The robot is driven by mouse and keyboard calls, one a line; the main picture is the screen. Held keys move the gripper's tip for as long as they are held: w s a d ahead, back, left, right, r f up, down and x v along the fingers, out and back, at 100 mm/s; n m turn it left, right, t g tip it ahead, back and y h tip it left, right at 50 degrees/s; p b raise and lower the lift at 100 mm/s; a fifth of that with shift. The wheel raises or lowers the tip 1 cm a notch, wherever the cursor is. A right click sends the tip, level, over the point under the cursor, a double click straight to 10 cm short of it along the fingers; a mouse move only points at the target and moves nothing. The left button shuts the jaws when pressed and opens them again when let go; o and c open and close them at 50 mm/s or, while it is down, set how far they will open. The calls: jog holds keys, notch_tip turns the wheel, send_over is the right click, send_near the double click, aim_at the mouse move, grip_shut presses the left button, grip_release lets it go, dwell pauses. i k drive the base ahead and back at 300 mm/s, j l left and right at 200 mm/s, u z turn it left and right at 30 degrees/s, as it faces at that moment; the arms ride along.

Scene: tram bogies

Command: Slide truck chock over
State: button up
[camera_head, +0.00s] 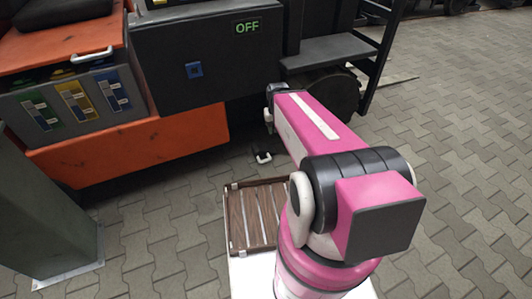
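A small dark block with a white handle (263,157), which looks like the chock, lies on the paving below the black box. My pink arm reaches away from the camera. Its far end, with my gripper (269,115), is above and slightly beyond the block in the picture, apart from it. The fingers are small and partly hidden by the arm, so I cannot tell whether they are open or shut. A dark round wheel (338,95) stands to the right, partly behind my arm.
A black step frame (325,50) is at the right. A slatted wooden tray (238,220) is nearby. A grey post (35,215) stands left. Paving is clear on the right.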

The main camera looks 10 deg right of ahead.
aim_at(260, 151)
jog(key=j+z, duration=0.2)
jog(key=j, duration=0.2)
jog(key=k+j+z, duration=0.15)
jog(key=j, duration=0.25)
jog(key=k+j+z, duration=0.2)
jog(key=j, duration=0.2)
jog(key=j+z, duration=0.2)
jog(key=j, duration=0.15)
